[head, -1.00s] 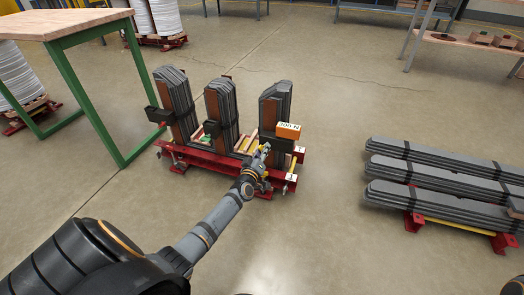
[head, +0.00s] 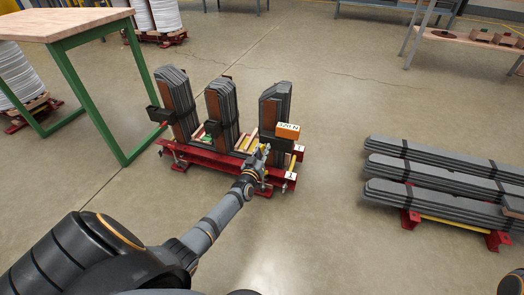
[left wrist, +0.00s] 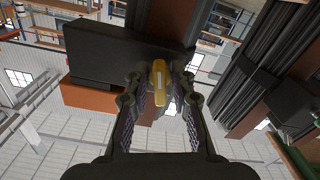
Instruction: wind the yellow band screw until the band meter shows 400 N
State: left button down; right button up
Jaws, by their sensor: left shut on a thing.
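The orange band meter (head: 288,131) sits on the front of the right-hand core stack (head: 276,104). Its first digit is too small to be sure of; the reading looks like 320 N. My left gripper (head: 263,150) reaches to the dark block below the meter. In the left wrist view my left gripper (left wrist: 159,82) has its fingers on both sides of the yellow band screw (left wrist: 159,73) and is shut on it. The screw is mostly hidden by the gripper in the head view. My right gripper is not in view.
Two more core stacks (head: 175,100) stand on the same red frame (head: 222,160). Bundles of grey sheets (head: 440,175) lie at the right. A green-legged table (head: 85,90) stands at the left. The floor between is clear.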

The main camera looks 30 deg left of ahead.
pick_arm(q)
jog(key=m+p, duration=0.2)
jog(key=m, duration=0.1)
jog(key=shift+f+m, duration=0.1)
jog(key=shift+m, duration=0.6)
jog(key=shift+m+p, duration=0.85)
jog(key=shift+m, duration=0.05)
jog(key=shift+m+p, duration=0.45)
jog(key=shift+m, duration=1.05)
